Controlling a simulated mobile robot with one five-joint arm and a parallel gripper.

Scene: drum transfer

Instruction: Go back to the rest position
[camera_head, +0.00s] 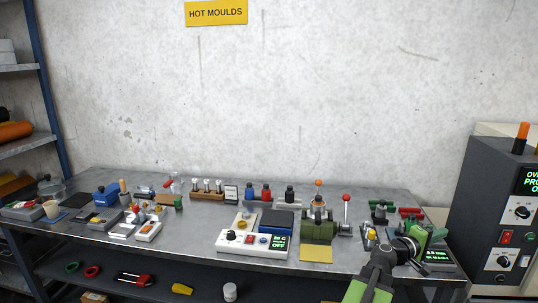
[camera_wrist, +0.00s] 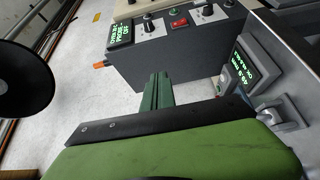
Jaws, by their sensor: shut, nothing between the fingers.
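My gripper (camera_wrist: 158,88) shows in the wrist view as two dark green fingers pressed together, with nothing between them. In the head view my gripper (camera_head: 438,237) is at the right end of the metal bench (camera_head: 190,240), above or beside a small device with a green display (camera_head: 437,256). My wrist and arm come up from the bottom edge and hide part of the bench there. In the wrist view the fingers point toward the dark oven unit (camera_wrist: 200,62).
The oven unit (camera_head: 495,205) stands at the right. A white control box (camera_head: 252,243), a green machine (camera_head: 318,230) with a red-knobbed lever and a yellow pad (camera_head: 316,254) are mid-bench. Several small tools crowd the left. A blue-framed shelf (camera_head: 52,90) stands far left.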

